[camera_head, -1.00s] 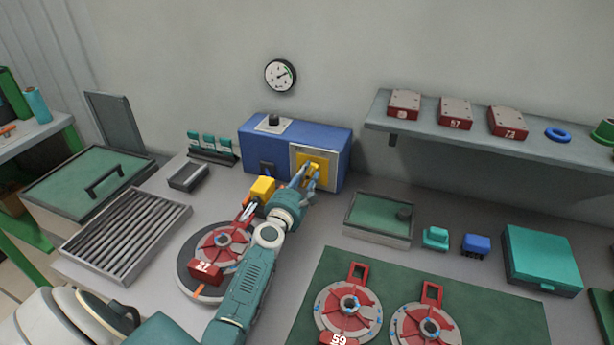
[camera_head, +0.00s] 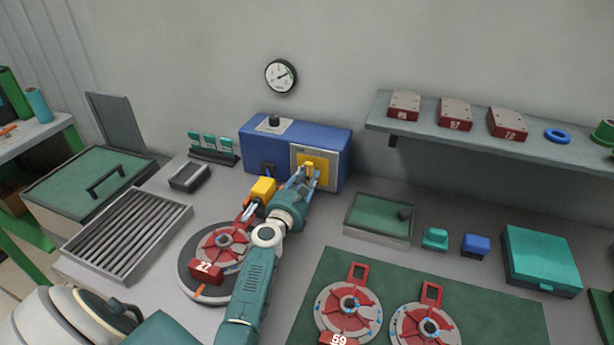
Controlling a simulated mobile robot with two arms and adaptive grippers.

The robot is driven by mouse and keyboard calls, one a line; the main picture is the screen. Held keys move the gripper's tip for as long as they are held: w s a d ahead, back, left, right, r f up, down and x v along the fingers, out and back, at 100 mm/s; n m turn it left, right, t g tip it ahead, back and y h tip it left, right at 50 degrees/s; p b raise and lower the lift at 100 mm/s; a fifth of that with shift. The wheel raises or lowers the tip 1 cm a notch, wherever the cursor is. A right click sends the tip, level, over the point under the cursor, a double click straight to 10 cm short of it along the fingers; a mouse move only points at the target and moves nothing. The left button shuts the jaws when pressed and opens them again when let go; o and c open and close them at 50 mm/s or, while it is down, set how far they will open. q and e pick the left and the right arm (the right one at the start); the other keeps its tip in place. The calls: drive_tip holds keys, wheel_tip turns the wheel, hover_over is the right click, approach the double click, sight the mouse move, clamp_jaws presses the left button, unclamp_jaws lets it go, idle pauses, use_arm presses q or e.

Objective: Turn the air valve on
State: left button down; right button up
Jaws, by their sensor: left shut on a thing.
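The blue box (camera_head: 225,135) stands against the wall at the back of the bench. Its front right has a grey-framed yellow panel (camera_head: 325,160) with a small yellow valve handle (camera_head: 309,168). My left gripper (camera_head: 308,176) reaches up to this panel and is shut on the yellow handle, its fingers on either side of it. The handle looks about upright, though the fingers partly cover it. A black knob (camera_head: 274,120) sits on top of the box. A round gauge (camera_head: 281,76) hangs on the wall above. My right gripper does not show.
A yellow block (camera_head: 263,189) and a red round fixture (camera_head: 222,247) on a disc stand close to my left arm. A ribbed tray (camera_head: 125,232) lies left, a green-lined tray (camera_head: 379,220) right. A shelf (camera_head: 460,140) with red blocks juts out at right.

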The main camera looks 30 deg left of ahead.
use_arm(q)
drive_tip(key=shift+f, duration=0.1)
drive_tip(key=c, duration=1.4)
unclamp_jaws()
drive_tip(key=v, duration=1.2)
drive_tip(key=shift+s, duration=0.1)
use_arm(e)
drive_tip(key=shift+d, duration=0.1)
